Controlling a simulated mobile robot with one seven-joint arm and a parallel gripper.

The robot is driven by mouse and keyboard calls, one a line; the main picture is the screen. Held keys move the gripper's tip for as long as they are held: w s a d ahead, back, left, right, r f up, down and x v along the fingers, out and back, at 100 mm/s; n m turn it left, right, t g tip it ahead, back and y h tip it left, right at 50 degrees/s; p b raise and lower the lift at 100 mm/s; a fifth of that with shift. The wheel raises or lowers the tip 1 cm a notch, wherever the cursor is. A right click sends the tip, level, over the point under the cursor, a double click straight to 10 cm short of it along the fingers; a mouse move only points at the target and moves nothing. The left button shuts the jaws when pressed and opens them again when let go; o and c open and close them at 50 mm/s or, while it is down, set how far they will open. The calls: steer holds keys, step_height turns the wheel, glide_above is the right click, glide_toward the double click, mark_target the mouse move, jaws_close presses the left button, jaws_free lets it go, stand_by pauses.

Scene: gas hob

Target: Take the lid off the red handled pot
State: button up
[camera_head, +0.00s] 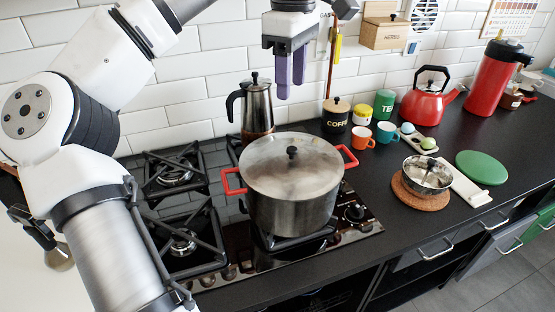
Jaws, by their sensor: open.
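The large steel pot (292,212) with two red side handles stands on the front right part of the gas hob. Its steel lid (265,165) sits on top, with a small black knob (292,152) in the middle. My gripper (291,92) points down with its two purple fingers apart and empty. In the picture it is above the lid, apart from it, near the back wall tiles. My white arm fills the left side and hides part of the hob and counter there.
A moka pot (256,108) stands behind the pot. Coffee jar (336,115), orange mug (361,138), teal mug (387,132) and red kettle (428,100) stand to the right. A steel bowl (428,174) sits on a cork mat (421,200). A green disc (482,167) lies further right.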

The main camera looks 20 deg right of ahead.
glide_above(292, 148)
steer(key=f, duration=0.8)
steer(key=shift+s+a, duration=0.15)
steer(key=shift+a, duration=0.1)
steer(key=shift+d+f, duration=0.15)
steer(key=shift+f, duration=1.3)
steer(key=shift+d+f, duration=0.1)
steer(key=shift+f, duration=1.3)
jaws_close()
